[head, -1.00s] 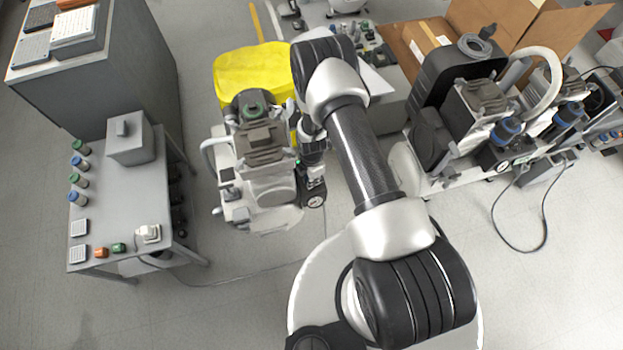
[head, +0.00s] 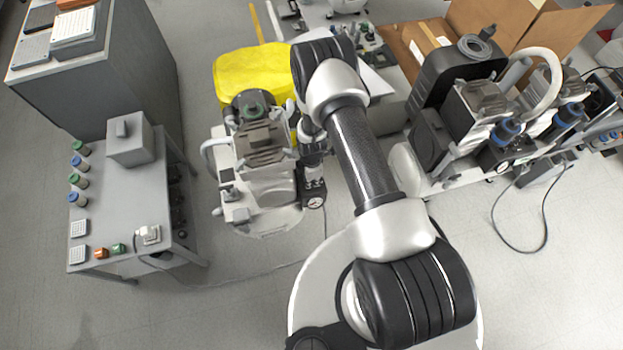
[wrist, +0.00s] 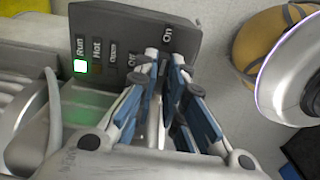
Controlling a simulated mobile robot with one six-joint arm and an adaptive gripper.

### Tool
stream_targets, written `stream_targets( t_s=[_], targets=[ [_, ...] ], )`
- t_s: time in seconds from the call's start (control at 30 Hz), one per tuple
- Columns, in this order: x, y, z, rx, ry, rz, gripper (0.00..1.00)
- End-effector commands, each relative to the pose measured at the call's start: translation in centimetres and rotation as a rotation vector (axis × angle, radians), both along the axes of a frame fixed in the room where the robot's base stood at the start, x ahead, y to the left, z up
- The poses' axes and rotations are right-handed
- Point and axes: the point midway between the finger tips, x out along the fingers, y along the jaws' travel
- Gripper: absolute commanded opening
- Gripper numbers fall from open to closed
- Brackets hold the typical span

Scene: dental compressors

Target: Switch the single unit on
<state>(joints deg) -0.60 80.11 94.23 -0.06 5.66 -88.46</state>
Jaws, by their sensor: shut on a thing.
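The single unit (head: 268,185) is a pale compressor with a grey top, standing on the floor left of my arm in the head view. Its dark control box (wrist: 135,32) fills the top of the wrist view, with Run, Hot, Off and On labels. The Run lamp (wrist: 80,66) glows green. My gripper (wrist: 164,62) has its blue-sided fingers at the box face between the Off and On labels, shut on the switch. The fingers hide most of the switch, so its exact angle cannot be told. In the head view my gripper (head: 314,183) is beside the unit's right side.
A yellow cover (head: 245,72) lies behind the unit. A grey bench (head: 120,200) stands to the left. A larger compressor set (head: 470,115) and a cardboard box (head: 540,35) are at the right. A cable crosses the floor in front; open floor lies around it.

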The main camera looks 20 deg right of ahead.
Motion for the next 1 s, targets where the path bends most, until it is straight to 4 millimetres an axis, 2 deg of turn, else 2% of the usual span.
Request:
stream_targets(
  t_s=[0.03, 0.07, 0.33, 0.73, 0.87, 1.0],
  targets=[
    [0.0, 0.0, 0.0, 0.000, -0.001, -0.001, 0.00],
    [0.0, 0.0, 0.0, 0.000, -0.001, -0.001, 0.12],
    [0.0, 0.0, 0.0, 0.000, -0.001, 0.000, 0.30],
    [0.0, 0.0, 0.5, 0.000, -0.001, 0.000, 0.31],
    [0.1, 0.0, 2.4, 0.000, -0.002, 0.000, 0.31],
    [0.2, 0.0, 5.5, 0.000, -0.005, 0.000, 0.31]
  ],
)
